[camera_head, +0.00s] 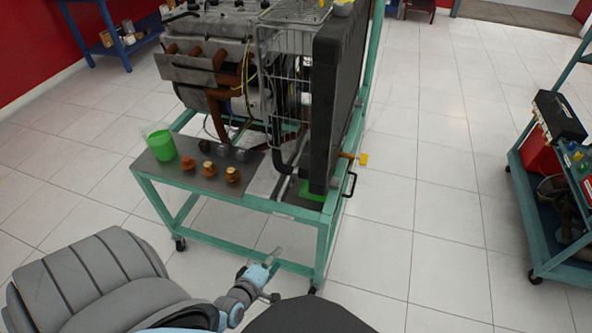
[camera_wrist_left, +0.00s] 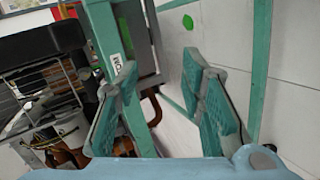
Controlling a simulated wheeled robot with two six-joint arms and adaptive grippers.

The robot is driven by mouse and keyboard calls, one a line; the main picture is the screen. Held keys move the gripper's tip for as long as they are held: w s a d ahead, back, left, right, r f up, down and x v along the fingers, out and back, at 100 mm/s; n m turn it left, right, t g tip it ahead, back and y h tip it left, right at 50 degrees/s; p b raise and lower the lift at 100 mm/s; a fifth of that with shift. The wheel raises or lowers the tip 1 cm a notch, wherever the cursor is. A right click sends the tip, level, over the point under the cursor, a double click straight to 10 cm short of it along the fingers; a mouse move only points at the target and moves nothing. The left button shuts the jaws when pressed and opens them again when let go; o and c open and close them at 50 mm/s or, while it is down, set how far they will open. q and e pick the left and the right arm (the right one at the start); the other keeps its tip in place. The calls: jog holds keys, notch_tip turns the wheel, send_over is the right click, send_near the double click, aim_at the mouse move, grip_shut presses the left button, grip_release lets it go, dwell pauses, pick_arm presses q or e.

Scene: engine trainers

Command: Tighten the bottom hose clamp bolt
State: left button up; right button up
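An engine trainer (camera_head: 235,60) with a tall black radiator (camera_head: 340,90) stands on a teal frame. A dark lower hose (camera_head: 283,168) bends near the foot of the radiator. The bottom hose clamp and its bolt are too small or hidden to make out. My left gripper (camera_head: 266,270) is low in front of the frame's near rail, apart from the hose. In the left wrist view its two teal fingers (camera_wrist_left: 160,75) are spread with nothing between them. Part of the frame and a black handle show beyond them. My right gripper is not in view.
A grey shelf (camera_head: 205,180) on the frame holds a green cup (camera_head: 161,144) and several orange-brown caps (camera_head: 209,170). A black handle (camera_head: 350,185) and a yellow-ended fitting (camera_head: 362,159) jut out at right. A tool cart (camera_head: 530,200) stands far right, with clear floor between.

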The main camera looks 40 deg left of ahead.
pick_arm(q)
jog(key=w+a+r+n+t+y+b, duration=0.3)
jog(key=w+a+r+n+t+b, duration=0.25)
jog(key=n, duration=0.75)
send_near(291, 185)
jog(key=shift+g+y, duration=0.35)
jog(key=shift+y, duration=0.05)
jog(key=b+x, duration=0.3)
jog(key=x, duration=0.5)
jog(key=shift+d+r+b, duration=0.15)
jog(key=shift+d+b, duration=0.05)
jog(key=shift+b, duration=0.1)
jog(key=shift+w+a+r, duration=0.1)
jog(key=shift+w, duration=0.2)
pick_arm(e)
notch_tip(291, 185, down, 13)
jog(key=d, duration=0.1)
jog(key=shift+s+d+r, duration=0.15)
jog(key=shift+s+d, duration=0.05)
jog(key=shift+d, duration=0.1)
pick_arm(q)
grip_shut()
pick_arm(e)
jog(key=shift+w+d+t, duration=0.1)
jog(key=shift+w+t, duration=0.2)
